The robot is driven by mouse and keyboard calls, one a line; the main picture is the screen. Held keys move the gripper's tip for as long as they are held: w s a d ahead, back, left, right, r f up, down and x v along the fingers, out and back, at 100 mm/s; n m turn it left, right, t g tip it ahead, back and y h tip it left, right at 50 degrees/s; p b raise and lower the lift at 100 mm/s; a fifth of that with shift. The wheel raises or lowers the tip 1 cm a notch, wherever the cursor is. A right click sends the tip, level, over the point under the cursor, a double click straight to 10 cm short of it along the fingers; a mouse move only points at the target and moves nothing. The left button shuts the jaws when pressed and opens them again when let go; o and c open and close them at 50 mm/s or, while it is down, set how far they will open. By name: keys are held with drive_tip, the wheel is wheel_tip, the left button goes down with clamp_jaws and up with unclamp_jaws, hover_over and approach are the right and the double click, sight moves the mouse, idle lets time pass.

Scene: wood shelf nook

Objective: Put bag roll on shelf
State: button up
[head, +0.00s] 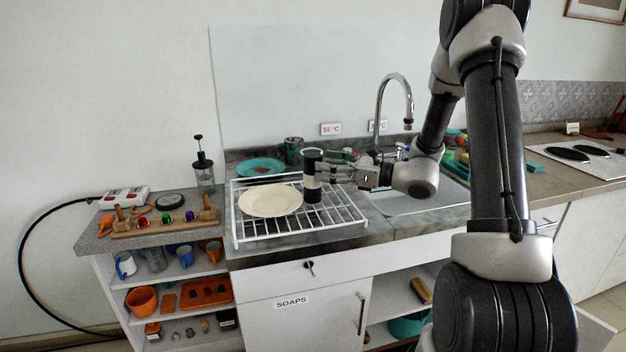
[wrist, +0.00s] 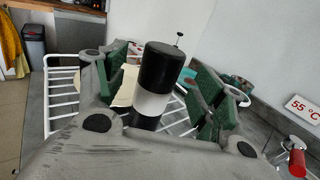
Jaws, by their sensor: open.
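A black roll with a white band (head: 312,178), which looks like the bag roll, stands upright at the white wire rack (head: 345,215) on the counter. My gripper (head: 328,172) reaches in from the right, level with the roll. In the wrist view the roll (wrist: 155,85) stands between the two green-padded fingers of my gripper (wrist: 163,80). The fingers are open, with a gap showing on the roll's sides. The roll's base is partly hidden. Open shelves (head: 180,275) are below the counter at the left, and another shelf (head: 400,298) is at the lower right.
A cream plate (head: 270,201) lies on the rack left of the roll. A teal plate (head: 261,167) and a dark green mug (head: 293,150) are behind it. The faucet (head: 394,90) rises behind my arm. The left shelves hold mugs, an orange pot (head: 141,300) and an orange tray (head: 205,293).

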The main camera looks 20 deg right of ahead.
sight(313, 162)
drive_tip(key=x, duration=0.4)
drive_tip(key=shift+w+a, duration=0.2)
drive_tip(key=shift+w, duration=0.05)
drive_tip(key=c, duration=1.3)
drive_tip(key=shift+r, duration=0.1)
